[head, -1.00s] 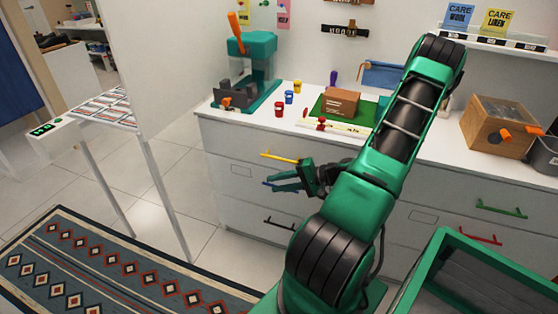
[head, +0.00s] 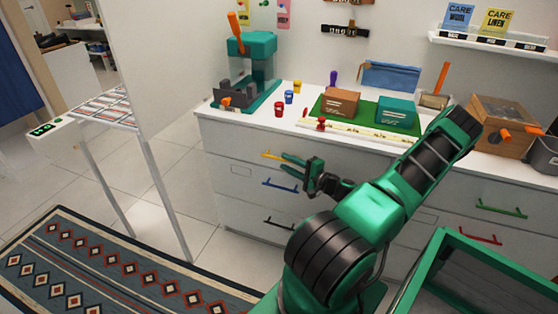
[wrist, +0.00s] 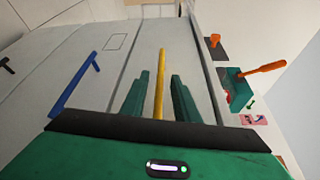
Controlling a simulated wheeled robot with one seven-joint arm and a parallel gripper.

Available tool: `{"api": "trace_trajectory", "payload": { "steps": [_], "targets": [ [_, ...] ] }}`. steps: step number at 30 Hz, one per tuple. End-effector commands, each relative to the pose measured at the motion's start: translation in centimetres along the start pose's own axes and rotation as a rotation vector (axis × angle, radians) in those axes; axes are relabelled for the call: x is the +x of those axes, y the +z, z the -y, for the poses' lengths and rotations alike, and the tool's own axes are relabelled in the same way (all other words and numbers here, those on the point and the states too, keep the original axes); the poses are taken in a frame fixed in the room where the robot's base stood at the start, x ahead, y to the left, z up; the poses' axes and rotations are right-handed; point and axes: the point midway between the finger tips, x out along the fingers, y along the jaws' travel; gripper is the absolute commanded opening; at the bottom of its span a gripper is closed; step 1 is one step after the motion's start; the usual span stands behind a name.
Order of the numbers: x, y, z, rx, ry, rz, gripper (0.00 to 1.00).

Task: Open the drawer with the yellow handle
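The yellow handle (head: 268,155) is on the top drawer (head: 225,145) at the left of the white cabinet, and this drawer looks closed. My gripper (head: 286,163) is open at the right part of the handle in the head view. In the wrist view the yellow handle (wrist: 160,85) stands between the two green fingers of my gripper (wrist: 159,98), with a gap on each side. I cannot tell how deep the handle sits between them.
A blue handle (head: 281,185) and a black handle (head: 280,224) are on the drawers below. Green (head: 501,208) and red (head: 480,234) handles are at the right. The countertop holds boxes and a teal machine (head: 252,65). A green-framed bin (head: 445,238) stands at the front right.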

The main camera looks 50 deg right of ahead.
Motion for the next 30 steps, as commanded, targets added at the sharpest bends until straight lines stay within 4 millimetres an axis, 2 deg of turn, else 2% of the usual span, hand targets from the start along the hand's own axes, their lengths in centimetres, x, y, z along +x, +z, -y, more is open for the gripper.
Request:
{"api": "trace_trajectory", "payload": {
  "steps": [3,9,20,21,24,28,29,30],
  "targets": [
    [2.0,0.1,0.0,-0.001,-0.001,0.002,0.28],
    [4.0,0.1,0.0,-0.001,0.001,0.002,0.28],
    [4.5,0.0,0.0,0.0,0.001,0.0,0.28],
    [4.5,0.0,0.0,0.0,0.001,0.0,0.26],
    [4.5,0.0,0.0,0.0,0.001,0.0,0.02],
    [4.5,0.0,0.0,-0.001,0.001,0.0,0.0],
    [4.4,-0.8,0.1,-0.005,0.001,-0.001,0.0],
    [4.4,-0.5,0.1,-0.002,0.001,-0.001,0.0]
  ]
}}
